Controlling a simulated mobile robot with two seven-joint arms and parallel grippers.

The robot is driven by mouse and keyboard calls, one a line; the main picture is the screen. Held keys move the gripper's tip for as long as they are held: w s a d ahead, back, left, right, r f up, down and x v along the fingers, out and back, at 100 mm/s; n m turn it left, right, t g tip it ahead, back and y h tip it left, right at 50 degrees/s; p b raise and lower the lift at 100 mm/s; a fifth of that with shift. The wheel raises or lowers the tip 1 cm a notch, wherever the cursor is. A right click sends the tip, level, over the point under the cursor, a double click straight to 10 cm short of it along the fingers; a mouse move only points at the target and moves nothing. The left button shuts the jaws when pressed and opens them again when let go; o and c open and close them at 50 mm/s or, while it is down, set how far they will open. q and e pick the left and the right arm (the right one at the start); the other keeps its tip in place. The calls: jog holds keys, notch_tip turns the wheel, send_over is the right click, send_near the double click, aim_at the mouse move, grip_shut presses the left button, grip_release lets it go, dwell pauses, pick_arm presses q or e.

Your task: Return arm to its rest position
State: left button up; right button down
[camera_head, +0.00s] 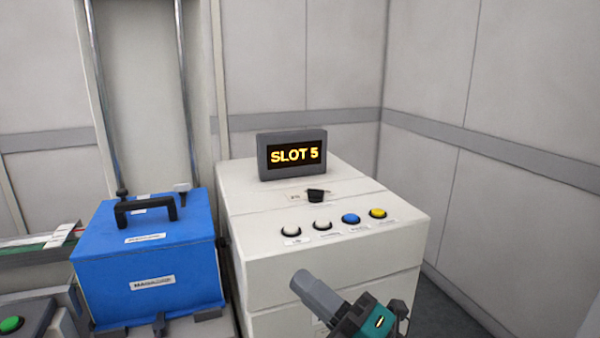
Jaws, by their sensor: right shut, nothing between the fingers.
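My right gripper (322,298) shows at the bottom of the head view, in front of the white control cabinet (350,265). It is shut and holds nothing. A grey cylindrical part points up and to the left from its teal and black body, below the row of buttons in the picture. The rest of the right arm is cut off by the lower edge. My left gripper is not in view.
The cabinet carries a display (293,155) reading "SLOT 5", a black switch (316,195), and white, blue (351,218) and yellow (377,213) buttons. A blue box (150,250) with a black handle stands left. A green button (11,324) is lower left. Dark floor shows at right.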

jog(key=d+f+m+t+h, duration=0.4)
jog(key=d+f+m+h, duration=0.35)
jog(key=m, duration=0.55)
jog(key=s+d+f+m+g+h, duration=0.2)
jog(key=s+d+f+m+h, duration=0.1)
jog(key=f, duration=0.4)
jog(key=s+d+f+m+g+h+p, duration=0.1)
jog(key=s+d+f+m+g+h, duration=0.1)
jog(key=s+f+m, duration=0.4)
jog(key=s+d+f+m+g+h+p, duration=0.1)
jog(key=s+d+f+m+g+h, duration=0.1)
jog(key=f, duration=0.7)
jog(key=s+d+m+h, duration=0.1)
jog(key=s+m+h, duration=0.1)
jog(key=m, duration=0.1)
jog(key=shift+s+d+g, duration=0.2)
jog(key=shift+d+g, duration=0.1)
jog(key=shift+d, duration=0.1)
jog(key=shift+r, duration=0.1)
